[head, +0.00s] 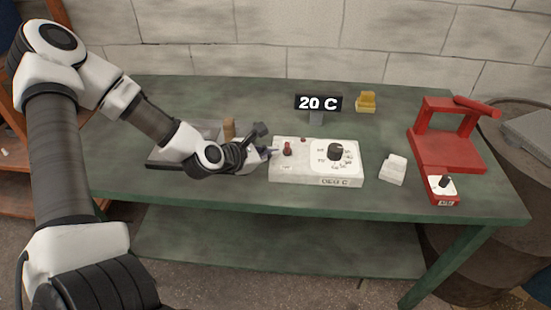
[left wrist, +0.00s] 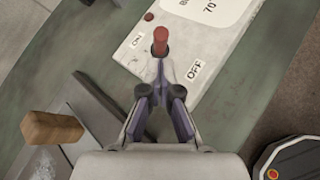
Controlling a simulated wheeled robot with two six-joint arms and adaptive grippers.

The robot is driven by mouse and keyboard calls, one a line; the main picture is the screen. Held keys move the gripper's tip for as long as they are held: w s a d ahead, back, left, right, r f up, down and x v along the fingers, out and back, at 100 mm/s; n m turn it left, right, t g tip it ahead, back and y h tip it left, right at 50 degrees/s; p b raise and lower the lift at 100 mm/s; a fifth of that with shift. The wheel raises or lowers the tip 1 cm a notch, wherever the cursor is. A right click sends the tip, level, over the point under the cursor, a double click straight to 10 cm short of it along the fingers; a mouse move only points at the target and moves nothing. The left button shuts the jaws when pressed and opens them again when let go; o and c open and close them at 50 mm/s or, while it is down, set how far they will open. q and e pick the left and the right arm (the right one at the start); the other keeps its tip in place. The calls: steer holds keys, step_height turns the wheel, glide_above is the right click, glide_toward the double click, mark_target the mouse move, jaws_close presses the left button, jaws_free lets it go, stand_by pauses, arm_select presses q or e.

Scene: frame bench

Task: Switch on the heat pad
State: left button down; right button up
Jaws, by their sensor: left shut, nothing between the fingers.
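A white control box (head: 310,176) marked DEG C stands on the green bench. It has a red toggle switch (head: 287,149), a black dial (head: 335,152) and a small dark red spot near the switch. In the left wrist view the red toggle (left wrist: 160,42) stands between the ON label (left wrist: 137,40) and the OFF label (left wrist: 195,68); which way it is thrown I cannot tell. My left gripper (head: 268,153) is shut and empty, at the box's left end close beside the switch. Its fingertips (left wrist: 160,72) are just below the toggle in the wrist view. A display (head: 318,103) reads 20 C.
A grey tray (head: 158,164) with a wooden-handled tool lies left, under my left arm. A white block (head: 393,169), a yellow block (head: 365,102) and a red stand (head: 447,150) with its own small dial are to the right. The bench's front strip (head: 330,201) is clear.

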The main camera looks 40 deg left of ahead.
arm_select(q)
steer(key=shift+w+d+r, duration=0.25)
steer(key=shift+w+d, duration=0.15)
steer(key=shift+w, duration=0.15)
